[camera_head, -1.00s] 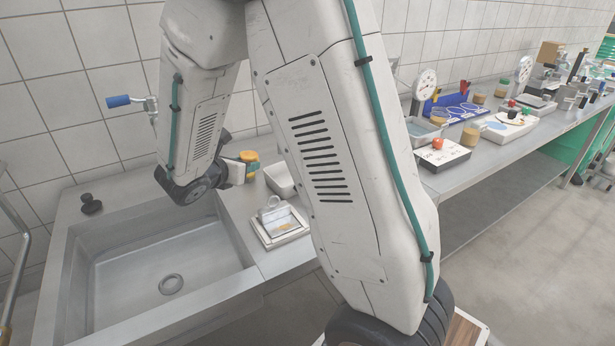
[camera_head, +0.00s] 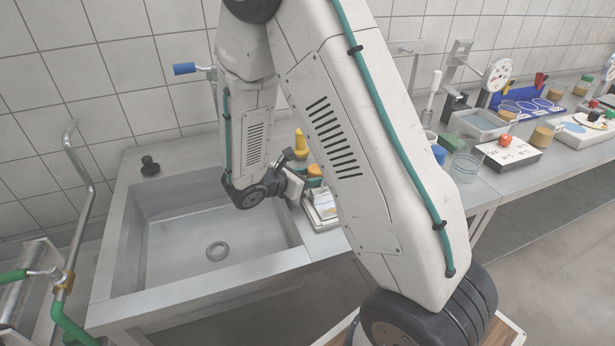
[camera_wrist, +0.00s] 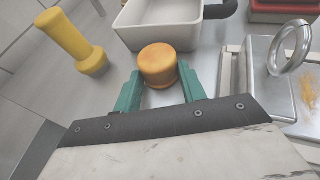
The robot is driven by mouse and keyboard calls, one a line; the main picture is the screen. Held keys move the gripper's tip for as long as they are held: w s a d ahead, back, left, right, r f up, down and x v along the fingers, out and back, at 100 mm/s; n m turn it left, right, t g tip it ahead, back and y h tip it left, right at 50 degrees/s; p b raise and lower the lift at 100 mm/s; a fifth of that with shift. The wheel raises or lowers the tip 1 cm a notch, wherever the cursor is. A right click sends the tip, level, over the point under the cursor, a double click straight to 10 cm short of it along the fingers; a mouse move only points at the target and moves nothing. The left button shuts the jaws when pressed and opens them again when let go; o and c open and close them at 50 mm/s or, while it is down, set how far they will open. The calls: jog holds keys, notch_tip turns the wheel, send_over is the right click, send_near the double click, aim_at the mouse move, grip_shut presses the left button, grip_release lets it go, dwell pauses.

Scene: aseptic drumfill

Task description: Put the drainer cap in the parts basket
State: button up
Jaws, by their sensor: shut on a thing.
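My gripper (camera_wrist: 160,88) has its green fingers shut on a short orange-brown cap-like cylinder (camera_wrist: 158,64) above the grey counter. The cylinder also shows small in the head view (camera_head: 314,170), at the end of my arm by the sink's right rim. I take it for the drainer cap, but cannot be sure. A white open tray (camera_wrist: 165,24) lies just beyond it in the wrist view. I cannot tell whether this tray is the parts basket. My arm hides part of the counter in the head view.
A yellow dumbbell-shaped piece (camera_wrist: 75,42) stands at left. A metal block with a ring handle (camera_wrist: 290,50) sits at right; a red-rimmed container (camera_wrist: 285,10) is behind it. The empty sink (camera_head: 190,215) has a black knob (camera_head: 150,166) on its rim. Jars and a dial scale (camera_head: 497,74) crowd the right counter.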

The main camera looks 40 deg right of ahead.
jog(key=o, duration=0.9)
jog(key=shift+f, duration=0.1)
jog(key=shift+o, duration=0.2)
